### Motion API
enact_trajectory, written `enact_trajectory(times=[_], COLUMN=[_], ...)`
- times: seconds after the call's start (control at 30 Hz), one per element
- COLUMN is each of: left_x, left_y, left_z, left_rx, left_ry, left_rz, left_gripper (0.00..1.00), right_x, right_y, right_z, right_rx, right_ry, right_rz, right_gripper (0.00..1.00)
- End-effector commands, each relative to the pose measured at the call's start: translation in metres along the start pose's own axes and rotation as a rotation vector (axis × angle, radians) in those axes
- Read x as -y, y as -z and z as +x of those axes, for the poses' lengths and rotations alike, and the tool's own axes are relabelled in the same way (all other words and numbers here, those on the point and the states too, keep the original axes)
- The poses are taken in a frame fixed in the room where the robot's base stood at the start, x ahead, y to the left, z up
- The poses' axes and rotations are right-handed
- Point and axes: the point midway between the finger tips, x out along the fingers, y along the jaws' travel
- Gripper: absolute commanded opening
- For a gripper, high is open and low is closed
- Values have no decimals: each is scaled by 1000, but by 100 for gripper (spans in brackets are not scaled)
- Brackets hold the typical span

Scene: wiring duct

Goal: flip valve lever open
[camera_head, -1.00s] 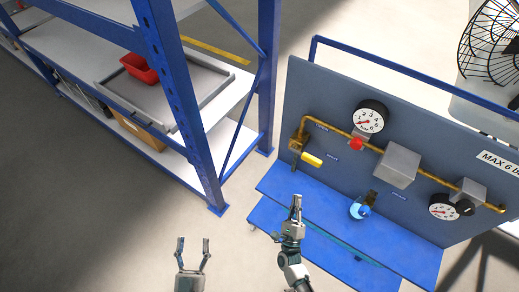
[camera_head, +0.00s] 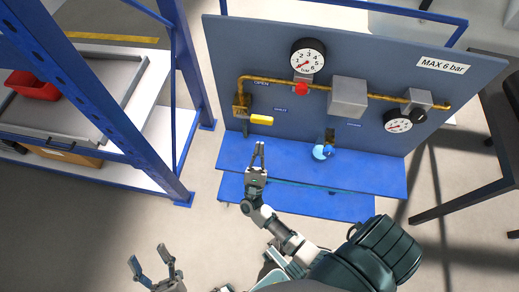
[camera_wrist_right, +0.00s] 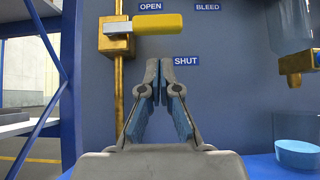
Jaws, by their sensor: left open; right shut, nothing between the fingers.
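The valve lever (camera_head: 262,119) has a yellow handle and sits on a brass valve body (camera_head: 241,105) at the left end of the pipe on the grey-blue panel. In the right wrist view the yellow lever (camera_wrist_right: 158,23) points right, roughly level, below the OPEN label (camera_wrist_right: 151,6) and above the SHUT label (camera_wrist_right: 186,60). My right gripper (camera_head: 259,147) is shut and empty, below the lever and apart from it in the picture; its fingertips also show in the right wrist view (camera_wrist_right: 159,68). My left gripper (camera_head: 151,260) is open and empty at the bottom left, far from the panel.
A blue ledge (camera_head: 380,178) juts out below. A blue shelf post (camera_head: 110,110) stands left, with open floor between.

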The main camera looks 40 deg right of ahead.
Motion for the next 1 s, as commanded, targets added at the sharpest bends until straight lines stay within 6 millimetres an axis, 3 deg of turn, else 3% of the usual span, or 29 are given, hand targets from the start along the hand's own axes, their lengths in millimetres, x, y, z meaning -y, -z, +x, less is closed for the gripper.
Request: enact_trajectory(times=[0.2, 0.4, 1.0], left_x=[1, 1, 2], left_y=[-8, -12, -18], left_z=[1, 1, 3], left_rx=[62, 93, 137], left_ry=[1, 2, 3], left_rz=[5, 7, 10], left_gripper=[64, 64, 64], right_x=[0, 0, 1], right_y=[-1, 0, -2], right_z=[41, 62, 68], right_rx=[1, 0, 1], right_ry=[3, 1, -13], right_rz=[1, 0, -13], right_gripper=[0, 0, 0])
